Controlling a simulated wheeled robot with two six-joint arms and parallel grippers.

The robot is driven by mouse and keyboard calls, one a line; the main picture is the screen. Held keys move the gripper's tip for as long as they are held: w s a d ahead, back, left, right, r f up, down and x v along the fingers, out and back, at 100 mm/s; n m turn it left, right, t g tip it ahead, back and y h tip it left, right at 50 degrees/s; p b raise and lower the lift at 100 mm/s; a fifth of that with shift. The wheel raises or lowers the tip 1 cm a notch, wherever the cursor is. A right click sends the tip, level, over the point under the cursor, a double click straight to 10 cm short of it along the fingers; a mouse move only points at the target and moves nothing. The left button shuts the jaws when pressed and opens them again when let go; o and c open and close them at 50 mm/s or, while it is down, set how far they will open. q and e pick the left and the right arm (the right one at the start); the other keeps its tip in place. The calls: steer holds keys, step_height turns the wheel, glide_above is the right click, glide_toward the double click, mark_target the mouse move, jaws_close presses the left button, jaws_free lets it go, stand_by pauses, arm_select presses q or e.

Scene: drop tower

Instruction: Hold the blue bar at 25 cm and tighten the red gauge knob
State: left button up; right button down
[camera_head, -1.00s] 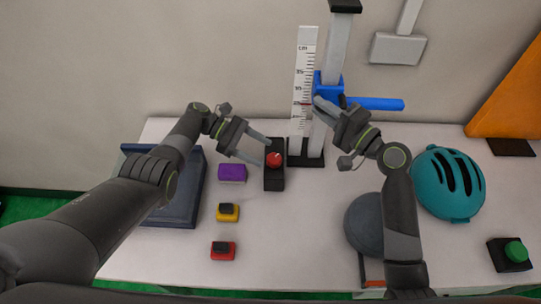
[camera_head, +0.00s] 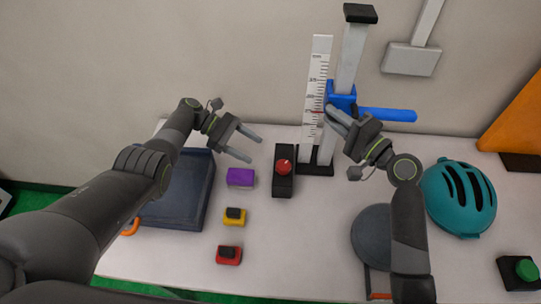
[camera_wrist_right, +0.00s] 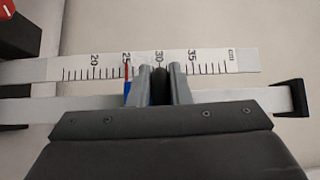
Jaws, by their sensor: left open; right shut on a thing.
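The blue bar (camera_head: 388,115) sticks out level to the right from a blue carriage (camera_head: 342,97) on the grey upright post. My right gripper (camera_head: 331,116) is shut at the carriage's front. In the right wrist view its fingers (camera_wrist_right: 160,76) close on a dark part, mostly hidden. A white ruler (camera_head: 318,80) stands beside the post. In the wrist view a red pointer (camera_wrist_right: 127,72) lies at about the 25 mark. The red knob (camera_head: 284,166) sits on a black block (camera_head: 283,187). My left gripper (camera_head: 252,150) is open and empty, left of the knob and apart from it.
A purple block (camera_head: 240,177), a yellow block (camera_head: 234,217) and a red block (camera_head: 229,255) lie on the white table. A blue-grey tray (camera_head: 180,195) is at left. A grey disc (camera_head: 373,235), teal helmet (camera_head: 460,197) and green button (camera_head: 526,269) are at right.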

mark_target(281, 165)
arm_select(q)
steer(key=f, duration=0.1)
steer(key=s+f+n+t, duration=0.1)
steer(key=f+n+t, duration=0.1)
steer(key=shift+s+d, duration=0.15)
steer(key=shift+d, duration=0.25)
steer(key=shift+s+d+f+n+t+y, duration=0.1)
steer(key=shift+s+f+n+t+y, duration=0.05)
steer(key=shift+s+n+t, duration=0.35)
steer(key=shift+s+d+f+n+t+y, duration=0.15)
steer(key=shift+s+n+t, duration=0.15)
steer(key=shift+n+t, duration=0.3)
steer(key=shift+s+r+t, duration=0.15)
steer(key=shift+s+t, duration=0.15)
steer(key=shift+t, duration=0.1)
steer(key=s+r+n+t, duration=0.4)
steer(key=s, duration=0.1)
steer(key=shift+t, duration=0.3)
steer(key=x, duration=1.1)
steer(key=shift+w, duration=0.35)
